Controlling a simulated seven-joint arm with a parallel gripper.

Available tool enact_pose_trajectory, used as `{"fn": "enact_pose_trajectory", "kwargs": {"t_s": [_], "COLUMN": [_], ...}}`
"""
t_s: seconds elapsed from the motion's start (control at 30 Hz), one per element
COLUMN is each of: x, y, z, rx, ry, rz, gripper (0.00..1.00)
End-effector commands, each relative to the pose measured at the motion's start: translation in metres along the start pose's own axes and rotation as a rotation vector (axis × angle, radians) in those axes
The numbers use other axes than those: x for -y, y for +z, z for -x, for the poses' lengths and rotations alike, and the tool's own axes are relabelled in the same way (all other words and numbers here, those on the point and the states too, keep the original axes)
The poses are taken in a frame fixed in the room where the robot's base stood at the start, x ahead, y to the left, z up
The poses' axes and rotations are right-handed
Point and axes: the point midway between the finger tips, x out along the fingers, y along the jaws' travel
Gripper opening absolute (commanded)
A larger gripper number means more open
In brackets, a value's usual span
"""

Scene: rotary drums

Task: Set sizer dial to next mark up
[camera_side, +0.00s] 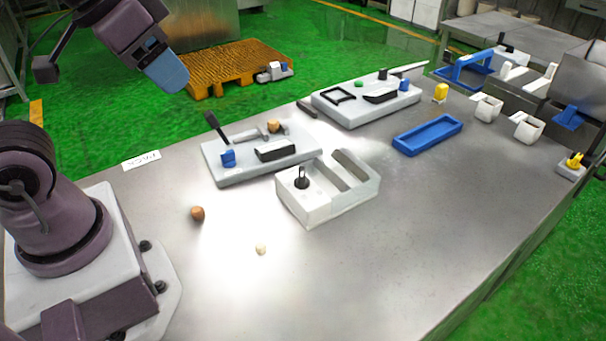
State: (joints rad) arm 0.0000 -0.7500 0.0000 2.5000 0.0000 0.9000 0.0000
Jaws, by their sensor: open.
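A white box (318,212) with open slots stands mid-table. A small upright black knob (301,178) on its left part looks like the sizer dial, but I cannot be sure. Its marks and setting are too small to read. My gripper (166,74) hangs at the upper left, high and well away from the box. Its light blue end points down to the right. It is open, and nothing shows in it; the gap between its fingers is not clear from this side.
A grey panel (222,173) with a black lever and blue knob stands just behind the box. Another panel (340,112) and a blue tray (428,134) lie farther back. A brown lump (197,213) and a pale lump (261,249) lie in front. The right front table is clear.

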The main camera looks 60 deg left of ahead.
Motion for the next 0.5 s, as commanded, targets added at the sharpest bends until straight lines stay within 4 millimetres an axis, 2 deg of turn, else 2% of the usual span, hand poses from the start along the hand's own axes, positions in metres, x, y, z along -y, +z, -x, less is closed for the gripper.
{"fn": "enact_pose_trajectory", "kwargs": {"t_s": [0.23, 0.3, 0.33, 0.5], "x": [0.0, 0.0, -0.001, -0.003], "y": [0.0, 0.0, 0.0, 0.0], "z": [0.0, 0.0, -0.001, -0.023], "rx": [0.0, 0.0, 0.006, 0.116], "ry": [0.0, 0.001, 0.002, 0.015], "rz": [0.0, -0.002, -0.004, -0.011], "gripper": [0.49, 0.62, 0.62, 0.62]}}
